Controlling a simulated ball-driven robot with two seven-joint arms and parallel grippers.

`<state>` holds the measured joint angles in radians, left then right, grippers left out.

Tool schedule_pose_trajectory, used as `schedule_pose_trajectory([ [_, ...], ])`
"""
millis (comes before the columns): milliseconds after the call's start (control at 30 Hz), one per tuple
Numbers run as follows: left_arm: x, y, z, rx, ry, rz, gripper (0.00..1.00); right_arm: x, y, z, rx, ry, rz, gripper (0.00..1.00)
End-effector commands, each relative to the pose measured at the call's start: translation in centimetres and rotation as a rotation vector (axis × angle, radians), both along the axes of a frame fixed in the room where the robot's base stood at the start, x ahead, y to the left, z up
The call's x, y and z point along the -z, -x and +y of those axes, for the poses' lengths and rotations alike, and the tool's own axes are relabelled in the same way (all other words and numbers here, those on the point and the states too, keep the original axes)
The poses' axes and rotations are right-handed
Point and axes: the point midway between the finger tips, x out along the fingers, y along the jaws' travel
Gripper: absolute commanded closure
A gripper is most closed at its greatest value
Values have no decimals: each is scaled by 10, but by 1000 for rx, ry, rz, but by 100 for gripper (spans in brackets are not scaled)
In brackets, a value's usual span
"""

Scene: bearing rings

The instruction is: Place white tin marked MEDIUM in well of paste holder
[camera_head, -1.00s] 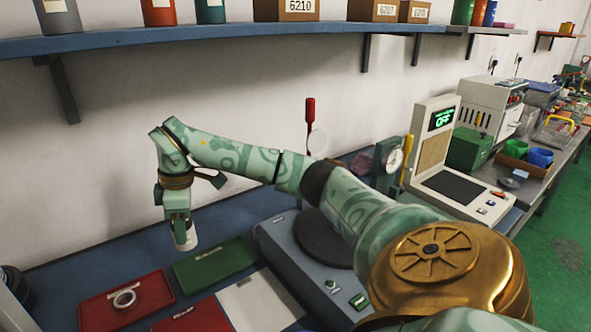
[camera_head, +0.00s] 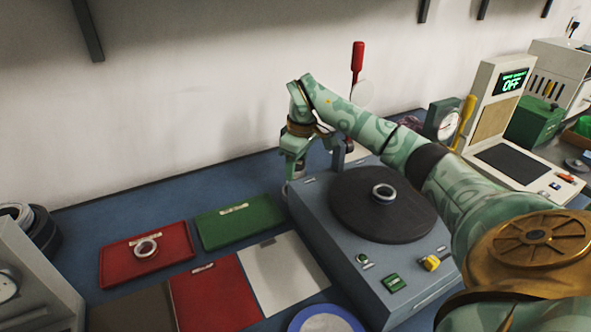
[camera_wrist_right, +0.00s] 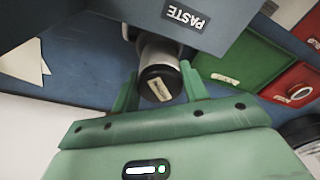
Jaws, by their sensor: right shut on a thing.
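My right gripper (camera_head: 295,168) is low at the back left corner of the blue-grey machine. In the right wrist view its green fingers (camera_wrist_right: 158,90) are shut on a white tin (camera_wrist_right: 159,50) with a black end carrying a pale label. The marking MEDIUM cannot be read. Beyond the tin is a blue-grey part labelled PASTE (camera_wrist_right: 186,16), the paste holder. The tin's far end meets or passes behind the holder's edge; whether it is in the well is hidden. In the head view the tin is mostly hidden by the gripper. My left gripper is not in view.
The blue-grey machine (camera_head: 335,240) bears a dark turntable (camera_head: 360,215) with a ring (camera_head: 383,193). A red tray (camera_head: 115,268) with a ring (camera_head: 146,247), a green tray (camera_head: 240,222) and a white sheet (camera_head: 285,275) lie left. A red-handled tool (camera_head: 357,62) stands behind.

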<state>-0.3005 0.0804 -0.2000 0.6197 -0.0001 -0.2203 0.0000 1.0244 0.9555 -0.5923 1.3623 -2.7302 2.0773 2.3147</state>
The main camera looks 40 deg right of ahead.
Motion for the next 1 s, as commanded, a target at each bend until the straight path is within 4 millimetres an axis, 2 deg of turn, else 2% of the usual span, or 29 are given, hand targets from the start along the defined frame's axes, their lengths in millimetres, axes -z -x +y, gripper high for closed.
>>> schedule_pose_trajectory([
  [100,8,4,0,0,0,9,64,23,0,1,-1,-1,4,87],
  [200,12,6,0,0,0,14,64,34,0,0,-1,0,3,87],
  [533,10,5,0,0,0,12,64,33,0,0,-1,0,0,87],
  [567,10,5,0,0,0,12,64,34,0,0,-1,0,1,53],
  [633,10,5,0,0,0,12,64,34,0,0,-1,0,0,34],
  [900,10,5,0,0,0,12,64,33,0,0,-1,0,0,34],
  [1000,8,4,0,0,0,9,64,25,0,0,-1,0,-2,34],
])
